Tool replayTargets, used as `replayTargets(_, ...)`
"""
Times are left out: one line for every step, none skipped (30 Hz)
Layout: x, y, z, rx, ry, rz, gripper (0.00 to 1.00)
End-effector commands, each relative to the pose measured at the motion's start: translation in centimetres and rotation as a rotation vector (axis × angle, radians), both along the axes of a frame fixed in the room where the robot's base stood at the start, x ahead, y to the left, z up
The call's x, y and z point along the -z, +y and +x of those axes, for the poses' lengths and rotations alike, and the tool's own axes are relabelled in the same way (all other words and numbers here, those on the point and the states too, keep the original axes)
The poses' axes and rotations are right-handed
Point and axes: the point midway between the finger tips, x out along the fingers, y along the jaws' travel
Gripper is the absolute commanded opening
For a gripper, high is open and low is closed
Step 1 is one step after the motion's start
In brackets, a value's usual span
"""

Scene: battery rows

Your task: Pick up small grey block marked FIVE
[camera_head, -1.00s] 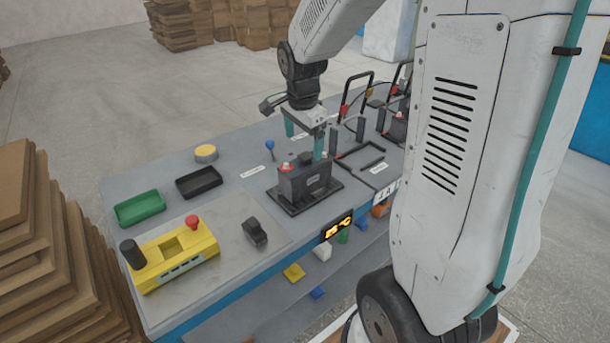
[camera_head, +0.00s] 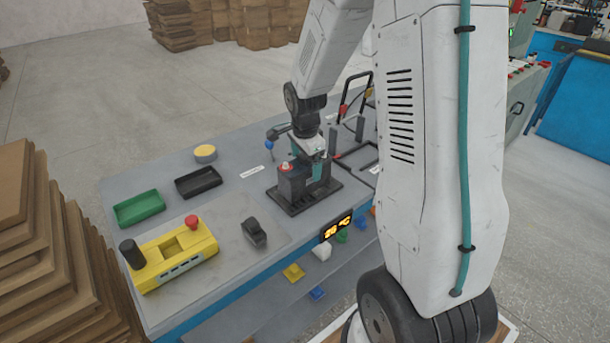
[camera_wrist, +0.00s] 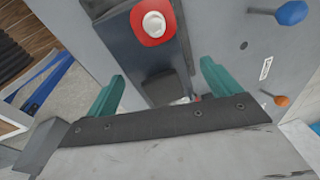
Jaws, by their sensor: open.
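A dark grey block (camera_head: 290,183) with a red-ringed post on top stands on a black base plate (camera_head: 325,199). Its top shows in the wrist view (camera_wrist: 128,42). I can read no FIVE on it, so I cannot tell whether it is the task's block. My gripper (camera_wrist: 161,72) is open, with teal fingers at either side of the block's near end in the wrist view. In the head view the gripper (camera_head: 306,160) is at the block's right part and hides some of it. Contact cannot be told.
A green tray (camera_head: 139,208), a black tray (camera_head: 199,181) and a yellow button (camera_head: 205,152) are left on the table. A yellow control box (camera_head: 170,256) and a small black block (camera_head: 255,232) are nearer. Black frames and handles stand behind right. Small coloured pieces lie on a lower shelf.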

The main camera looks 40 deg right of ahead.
Motion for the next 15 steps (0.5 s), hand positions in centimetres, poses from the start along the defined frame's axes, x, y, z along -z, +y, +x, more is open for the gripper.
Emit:
replayTargets(-0.01,0.0,-0.01,0.0,0.0,0.0,0.89)
replayTargets(-0.01,0.01,-0.01,0.0,0.0,0.0,0.86)
replayTargets(-0.01,0.01,-0.01,0.0,0.0,0.0,0.75)
replayTargets(-0.02,0.01,-0.01,0.0,0.0,0.0,0.67)
replayTargets(-0.02,0.01,-0.01,0.0,0.0,0.0,0.58)
replayTargets(-0.02,0.01,-0.01,0.0,0.0,0.0,0.47)
replayTargets(-0.02,0.01,-0.01,0.0,0.0,0.0,0.39)
replayTargets(-0.02,0.01,-0.01,0.0,0.0,0.0,0.3)
replayTargets(-0.02,0.01,-0.01,0.0,0.0,0.0,0.19)
replayTargets(-0.01,0.02,-0.02,0.0,0.0,0.0,0.11)
replayTargets(-0.01,0.02,-0.02,0.0,0.0,0.0,0.03)
replayTargets(-0.01,0.02,-0.02,0.0,0.001,0.0,0.0)
replayTargets(-0.18,-0.02,0.11,0.0,-0.004,-0.001,0.0)
replayTargets(-0.18,-0.02,0.11,0.0,-0.004,-0.001,0.0)
replayTargets(-0.18,-0.01,0.11,0.0,-0.004,-0.001,0.0)
